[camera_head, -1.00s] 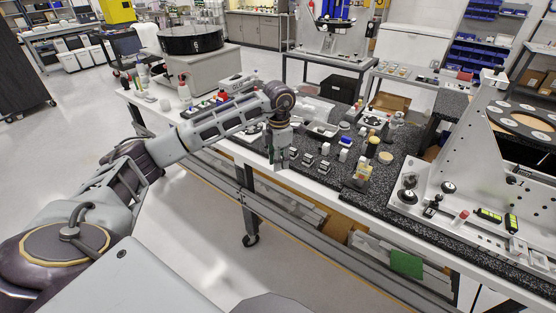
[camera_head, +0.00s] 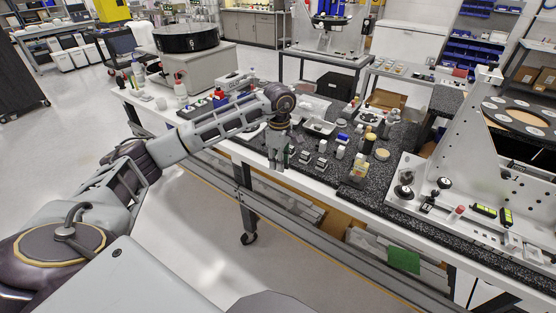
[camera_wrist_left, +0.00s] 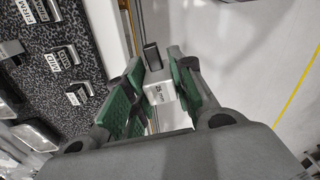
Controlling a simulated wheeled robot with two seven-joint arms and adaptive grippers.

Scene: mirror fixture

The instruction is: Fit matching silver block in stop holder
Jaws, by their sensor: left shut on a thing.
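My left gripper (camera_head: 279,160) hangs over the front edge of the dark speckled bench top. In the left wrist view, its green-padded fingers (camera_wrist_left: 157,100) are shut on a silver block (camera_wrist_left: 158,88). The block has a small dark printed label and a dark upright piece on top. Several silver blocks or holders stand in a row on the bench, including two in the head view (camera_head: 305,156) (camera_head: 320,164). My right gripper is out of view.
The speckled bench (camera_head: 400,135) has a pale front edge. A tall white fixture (camera_head: 455,150) stands far right.

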